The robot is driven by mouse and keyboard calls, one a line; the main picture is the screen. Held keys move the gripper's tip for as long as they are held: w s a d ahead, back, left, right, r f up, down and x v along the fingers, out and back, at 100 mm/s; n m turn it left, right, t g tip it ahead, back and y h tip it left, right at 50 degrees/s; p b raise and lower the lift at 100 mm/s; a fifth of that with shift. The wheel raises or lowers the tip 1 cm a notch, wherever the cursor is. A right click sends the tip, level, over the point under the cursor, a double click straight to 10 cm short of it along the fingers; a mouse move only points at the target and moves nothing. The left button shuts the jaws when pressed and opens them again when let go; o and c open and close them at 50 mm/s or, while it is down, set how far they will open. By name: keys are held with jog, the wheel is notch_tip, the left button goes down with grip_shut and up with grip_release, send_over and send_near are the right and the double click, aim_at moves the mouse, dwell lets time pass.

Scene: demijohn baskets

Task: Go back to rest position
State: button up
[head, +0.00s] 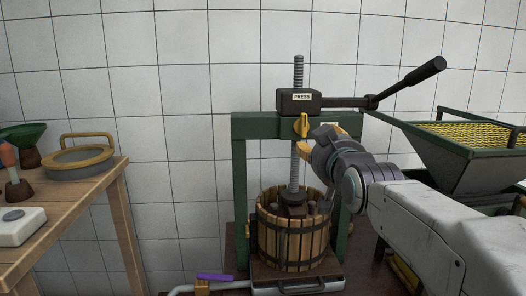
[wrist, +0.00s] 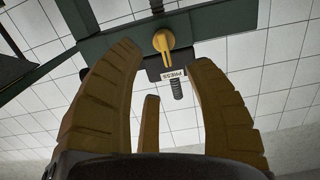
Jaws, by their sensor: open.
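My gripper (head: 316,138) is in front of the crossbeam of the green press (head: 241,190). In the wrist view its tan fingers (wrist: 165,62) are spread apart with nothing between them. A yellow knob (head: 303,126) on the press's beam shows just left of my gripper in the head view. In the wrist view the knob (wrist: 163,42) appears beyond the gap between the fingers; I cannot tell how far off it is. The black press head (head: 299,100) carries a PRESS label and a lever.
A slatted wooden basket (head: 292,245) stands under the screw (head: 295,160). A green hopper with yellow mesh (head: 472,150) is at right, beside my arm. A wooden table (head: 108,180) at left holds a round pan (head: 78,160), a green funnel and a white scale. A purple-handled valve (head: 215,277) is low in front.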

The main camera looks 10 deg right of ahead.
jog(key=s+g+p, duration=1.3)
jog(key=s+p, duration=1.6)
jog(key=s, duration=0.2)
jog(key=shift+s+g, duration=0.35)
jog(key=shift+g, duration=0.05)
